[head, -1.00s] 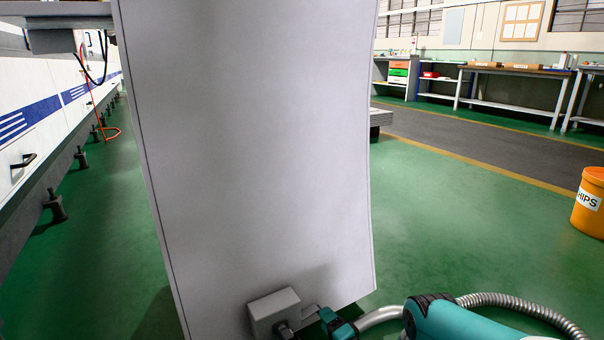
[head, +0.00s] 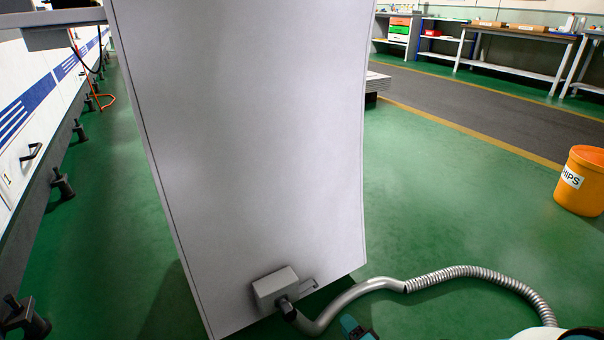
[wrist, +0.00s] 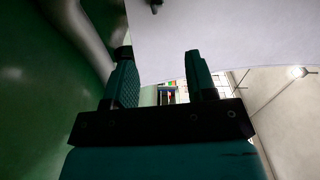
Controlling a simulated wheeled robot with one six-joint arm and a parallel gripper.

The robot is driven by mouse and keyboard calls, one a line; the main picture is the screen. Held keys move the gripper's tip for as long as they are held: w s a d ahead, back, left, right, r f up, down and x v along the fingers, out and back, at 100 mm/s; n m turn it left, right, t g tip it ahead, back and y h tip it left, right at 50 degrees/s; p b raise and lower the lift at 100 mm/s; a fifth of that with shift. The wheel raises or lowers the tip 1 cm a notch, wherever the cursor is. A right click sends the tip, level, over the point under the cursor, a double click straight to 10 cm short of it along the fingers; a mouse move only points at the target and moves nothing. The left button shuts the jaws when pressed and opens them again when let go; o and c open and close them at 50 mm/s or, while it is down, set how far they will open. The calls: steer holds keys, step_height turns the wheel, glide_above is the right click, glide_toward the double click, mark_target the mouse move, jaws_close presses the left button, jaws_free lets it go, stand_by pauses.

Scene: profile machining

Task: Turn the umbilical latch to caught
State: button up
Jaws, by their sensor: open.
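A grey connector box (head: 275,288) sits low on the large pale panel (head: 240,150), with a dark plug and a thick grey hose (head: 345,299) at its lower side. A small dark part (wrist: 155,6) shows at the wrist view's top.
The ribbed hose (head: 480,273) arcs across the green floor to the right. An orange chips bin (head: 580,182) stands at the right. A white machine with a blue stripe (head: 35,100) and dark feet lines the left. Workbenches (head: 515,45) stand at the back. The floor between is clear.

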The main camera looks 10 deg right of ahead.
steer(key=w+a+r+n+g+y+p, duration=0.2)
steer(key=w+r+n+y+p, duration=0.15)
steer(key=w+r, duration=0.5)
steer(key=w+a+r+n+g+y+p, duration=0.2)
steer(key=w+r+n+p, duration=0.3)
steer(key=r, duration=0.6)
steer(key=w+a+r+n+g+p, duration=0.1)
steer(key=w+a+r+g+p, duration=0.1)
steer(key=r, duration=0.9)
steer(key=w+a+r+n+g+p, duration=0.2)
steer(key=w+a+r+g+p, duration=0.1)
steer(key=r, duration=0.8)
steer(key=shift+a+y, duration=0.35)
steer(key=shift+a, duration=0.05)
steer(key=shift+n, duration=0.25)
